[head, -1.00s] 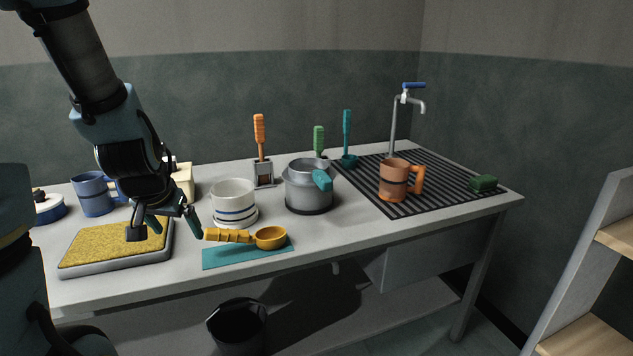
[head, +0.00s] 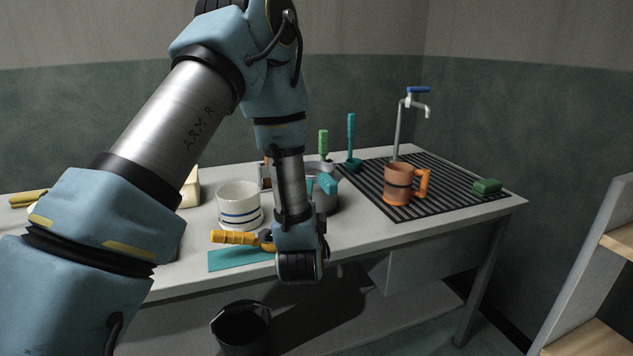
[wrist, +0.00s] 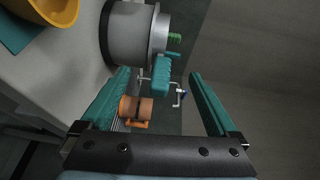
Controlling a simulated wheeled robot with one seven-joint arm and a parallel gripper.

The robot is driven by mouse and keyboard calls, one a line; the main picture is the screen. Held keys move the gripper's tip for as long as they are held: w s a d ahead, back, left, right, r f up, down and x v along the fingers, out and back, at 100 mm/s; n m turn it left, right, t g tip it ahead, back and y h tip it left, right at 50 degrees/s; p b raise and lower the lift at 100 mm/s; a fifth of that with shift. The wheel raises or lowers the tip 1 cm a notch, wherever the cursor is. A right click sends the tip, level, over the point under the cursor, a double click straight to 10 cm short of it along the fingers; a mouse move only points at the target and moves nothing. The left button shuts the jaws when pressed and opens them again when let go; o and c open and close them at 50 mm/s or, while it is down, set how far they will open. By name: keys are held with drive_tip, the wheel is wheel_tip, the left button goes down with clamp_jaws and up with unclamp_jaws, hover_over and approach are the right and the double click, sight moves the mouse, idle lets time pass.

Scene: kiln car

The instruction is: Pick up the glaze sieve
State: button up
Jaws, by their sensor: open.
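A round grey vessel (head: 327,202) with a teal handle (head: 328,184) stands on the table. I take it for the glaze sieve, though its inside does not show. In the wrist view the grey vessel (wrist: 135,38) is at the top, and its teal handle (wrist: 163,74) shows between my fingers. My gripper (wrist: 160,76) is open and empty, its two teal fingers on either side of the handle's line of sight. I cannot tell how far off the handle is. In the head view my arm hides part of the vessel and the fingers.
A terracotta mug (head: 397,184) stands on the black ribbed mat (head: 440,185). A tap (head: 398,130) rises behind. A bucket (head: 240,329) is below.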

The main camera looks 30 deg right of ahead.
sight(319, 183)
drive_tip(key=shift+m+t, duration=0.3)
drive_tip(key=p+x, duration=0.1)
drive_tip(key=x, duration=0.2)
drive_tip(key=d+p+x, duration=0.1)
drive_tip(key=p+x, duration=0.1)
drive_tip(key=x, duration=0.2)
drive_tip(key=p+x, duration=0.1)
drive_tip(key=x, duration=0.2)
drive_tip(key=shift+s+d+f, duration=0.15)
drive_tip(key=shift+s+d, duration=0.1)
clamp_jaws()
idle(0.5)
